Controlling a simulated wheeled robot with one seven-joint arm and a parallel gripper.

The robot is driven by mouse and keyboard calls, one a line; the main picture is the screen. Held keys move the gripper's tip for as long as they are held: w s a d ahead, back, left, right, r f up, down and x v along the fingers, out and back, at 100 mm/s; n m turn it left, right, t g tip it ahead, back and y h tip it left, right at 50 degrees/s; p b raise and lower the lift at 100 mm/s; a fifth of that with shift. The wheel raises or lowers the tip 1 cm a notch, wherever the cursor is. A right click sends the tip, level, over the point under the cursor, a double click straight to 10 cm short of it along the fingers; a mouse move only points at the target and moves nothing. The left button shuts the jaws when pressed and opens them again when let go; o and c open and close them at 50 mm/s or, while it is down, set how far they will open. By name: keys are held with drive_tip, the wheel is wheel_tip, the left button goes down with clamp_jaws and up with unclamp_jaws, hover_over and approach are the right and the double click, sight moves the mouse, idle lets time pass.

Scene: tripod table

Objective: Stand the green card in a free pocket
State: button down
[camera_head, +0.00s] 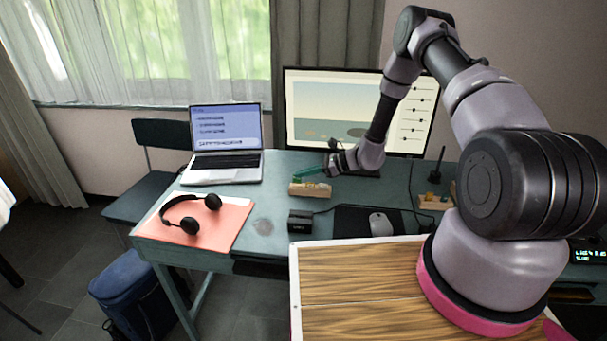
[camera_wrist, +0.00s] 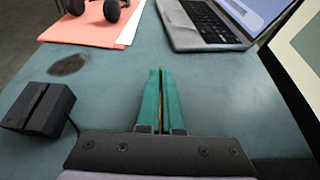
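My gripper (camera_head: 310,171) hangs over the desk at the back, pointing left. In the wrist view its two green fingers (camera_wrist: 161,98) lie almost side by side, with a thin dark and brownish line between them. I cannot tell whether something thin is held there. A small wooden holder (camera_head: 310,191) with pale and yellowish bits stands on the desk just below and in front of the fingers in the head view. A second wooden holder (camera_head: 434,204) stands farther right, partly behind my arm. I cannot make out the green card or single pockets.
A black box (camera_head: 300,221) stands in front of the first holder; it also shows in the wrist view (camera_wrist: 38,107). Bare desk lies left of the holder.

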drive_tip(key=shift+f, duration=1.4)
drive_tip(key=c, duration=1)
unclamp_jaws()
drive_tip(key=v, duration=1)
drive_tip(key=shift+d+r, duration=0.1)
drive_tip(key=shift+d, duration=0.3)
